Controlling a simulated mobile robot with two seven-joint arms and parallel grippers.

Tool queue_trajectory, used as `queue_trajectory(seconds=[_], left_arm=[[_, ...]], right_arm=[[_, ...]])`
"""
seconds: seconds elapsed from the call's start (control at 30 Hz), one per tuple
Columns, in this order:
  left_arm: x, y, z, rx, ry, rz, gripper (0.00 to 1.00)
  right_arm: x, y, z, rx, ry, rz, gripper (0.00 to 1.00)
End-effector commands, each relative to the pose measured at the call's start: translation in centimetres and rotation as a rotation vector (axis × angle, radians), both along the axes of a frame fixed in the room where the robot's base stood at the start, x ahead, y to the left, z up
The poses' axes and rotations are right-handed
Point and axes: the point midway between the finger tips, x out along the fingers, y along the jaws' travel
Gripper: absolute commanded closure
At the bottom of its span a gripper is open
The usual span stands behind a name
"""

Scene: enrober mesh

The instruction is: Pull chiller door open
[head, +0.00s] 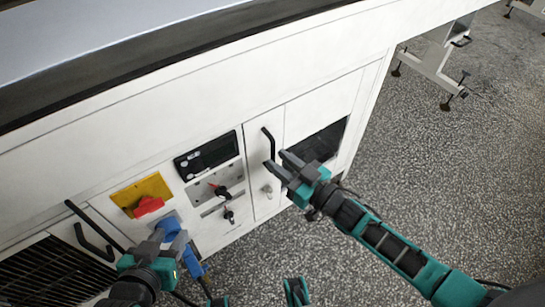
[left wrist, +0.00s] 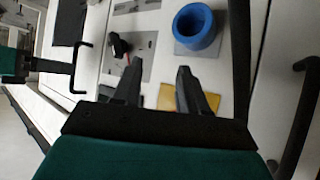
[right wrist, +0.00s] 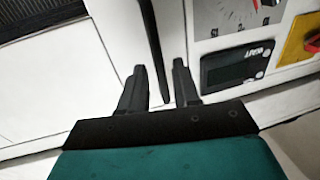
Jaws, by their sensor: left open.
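A narrow white door (head: 261,185) in the machine's front carries a black bar handle (head: 268,143). My right gripper (head: 279,160) is open at the lower end of this handle. In the right wrist view the handle (right wrist: 150,45) runs down between the two spread fingers (right wrist: 160,68); I cannot tell whether they touch it. My left gripper (head: 169,237) is open and empty in front of the blue socket (left wrist: 197,27), low on the panel. Two more black handles show at the lower left, one being a bent bar (head: 93,243).
The control panel has a dark display (head: 207,156), small knobs (head: 222,190) and a red switch (head: 149,205) on a yellow plate. Dark grilles (head: 318,143) sit at both sides. A dark-edged top (head: 130,75) overhangs the front.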

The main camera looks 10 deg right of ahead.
Motion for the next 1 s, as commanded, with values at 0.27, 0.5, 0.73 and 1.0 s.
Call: queue_trajectory(seconds=[0.27,0.5,0.73,1.0], left_arm=[[0.0,0.0,-0.7,0.0,0.0,0.001,0.57],[0.0,0.0,-0.7,-0.004,0.0,0.005,0.57],[0.0,-0.1,-0.7,-0.007,0.0,0.007,0.57],[0.1,-0.1,-0.6,-0.007,0.0,0.007,0.57]], right_arm=[[2.4,1.6,0.0,0.0,0.0,0.0,0.68],[2.5,1.7,0.0,-0.001,0.001,0.0,0.68],[2.5,1.7,0.0,-0.001,0.001,0.0,0.84],[2.5,1.7,0.0,-0.001,0.001,0.0,1.0]])
